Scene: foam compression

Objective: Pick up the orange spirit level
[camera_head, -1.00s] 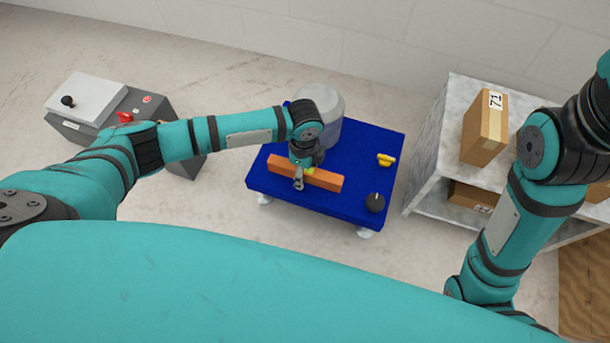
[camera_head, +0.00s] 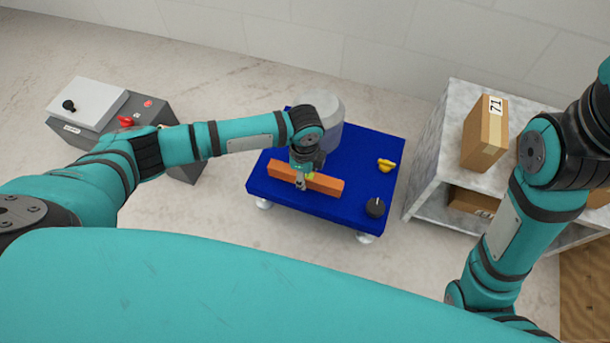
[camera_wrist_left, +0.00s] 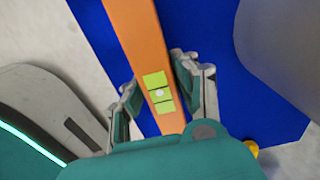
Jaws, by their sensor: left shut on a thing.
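The orange spirit level (camera_head: 325,184) is a long bar over the front part of the blue table (camera_head: 352,150). I cannot tell whether it rests on the table or is slightly raised. My left gripper (camera_head: 302,181) comes down on its middle and is shut on it. In the left wrist view the fingers (camera_wrist_left: 158,95) stand on both sides of the orange bar (camera_wrist_left: 140,40), by its yellow-green vial (camera_wrist_left: 158,88). My right arm is at the right of the head view; its gripper is not visible.
A grey cylinder (camera_head: 332,120) stands at the table's back behind my left wrist. A yellow object (camera_head: 386,165) and a black knob (camera_head: 375,207) are on the table's right. A marble shelf (camera_head: 430,150) with cardboard boxes (camera_head: 485,135) stands right, a grey control box (camera_head: 90,105) left.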

